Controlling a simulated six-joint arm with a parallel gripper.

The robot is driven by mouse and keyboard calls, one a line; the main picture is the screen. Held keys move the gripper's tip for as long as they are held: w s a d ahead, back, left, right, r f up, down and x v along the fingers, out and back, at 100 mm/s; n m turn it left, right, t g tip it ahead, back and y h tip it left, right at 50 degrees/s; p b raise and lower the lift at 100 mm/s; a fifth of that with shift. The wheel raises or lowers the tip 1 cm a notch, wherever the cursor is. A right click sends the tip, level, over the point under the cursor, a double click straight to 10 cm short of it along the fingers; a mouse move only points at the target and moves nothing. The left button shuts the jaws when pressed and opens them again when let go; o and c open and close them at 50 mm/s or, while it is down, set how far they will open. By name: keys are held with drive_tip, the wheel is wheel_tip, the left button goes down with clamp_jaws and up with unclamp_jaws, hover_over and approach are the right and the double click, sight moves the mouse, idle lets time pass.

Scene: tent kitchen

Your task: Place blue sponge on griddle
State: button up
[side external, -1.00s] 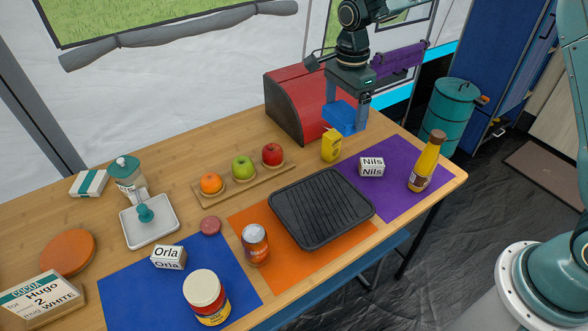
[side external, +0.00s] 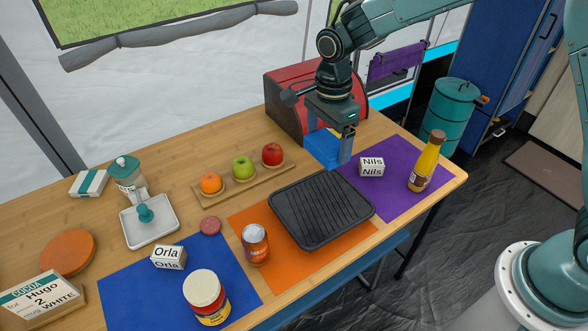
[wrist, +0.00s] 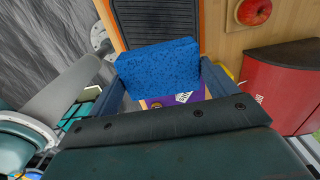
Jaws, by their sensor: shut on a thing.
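The blue sponge (side external: 321,147) is held between the fingers of my gripper (side external: 328,150), above the table behind the griddle's far right corner. In the wrist view the sponge (wrist: 160,68) spans the gap between the two fingers. The black ridged griddle (side external: 318,208) lies flat on an orange mat (side external: 252,222), with nothing on its top. In the wrist view part of the griddle (wrist: 155,22) shows beyond the sponge. My gripper is shut on the sponge and apart from the griddle.
A red bread bin (side external: 285,105) stands behind my gripper. A wooden tray with an orange, a green apple and a red apple (side external: 272,154) is left of it. A white Nils block (side external: 371,167) and yellow bottle (side external: 427,160) stand on the purple mat (side external: 393,200). A jar (side external: 256,245) stands beside the griddle.

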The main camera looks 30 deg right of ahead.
wheel_tip(320, 180, down, 13)
drive_tip(key=shift+r, duration=0.2)
drive_tip(key=shift+f, duration=2.1)
drive_tip(key=shift+f, duration=0.2)
drive_tip(key=o, duration=0.8)
drive_tip(key=shift+r, duration=0.15)
drive_tip(key=shift+r, duration=6.05)
